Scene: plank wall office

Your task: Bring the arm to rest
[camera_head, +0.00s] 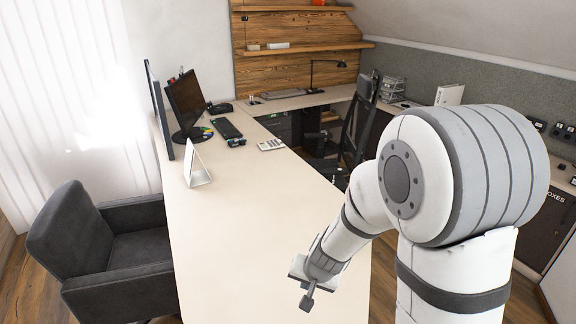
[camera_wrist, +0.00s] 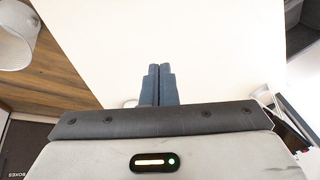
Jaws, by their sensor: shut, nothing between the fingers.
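My gripper (camera_head: 308,298) hangs at the end of my white arm, above the near right part of the long cream desk (camera_head: 225,240). In the wrist view my gripper (camera_wrist: 158,72) shows two dark blue fingers pressed together, with nothing between them. The bare desk top (camera_wrist: 210,45) lies beyond the fingertips. My arm is bent, with its large rounded joint at the right of the head view, and it hides part of the room behind it.
A dark armchair (camera_head: 95,250) stands left of the desk. A monitor (camera_head: 187,103), a keyboard (camera_head: 226,128), a calculator (camera_head: 271,145) and a white stand (camera_head: 197,165) are on its far part. An office chair (camera_head: 355,125) is beyond its right edge. The desk's near part is clear.

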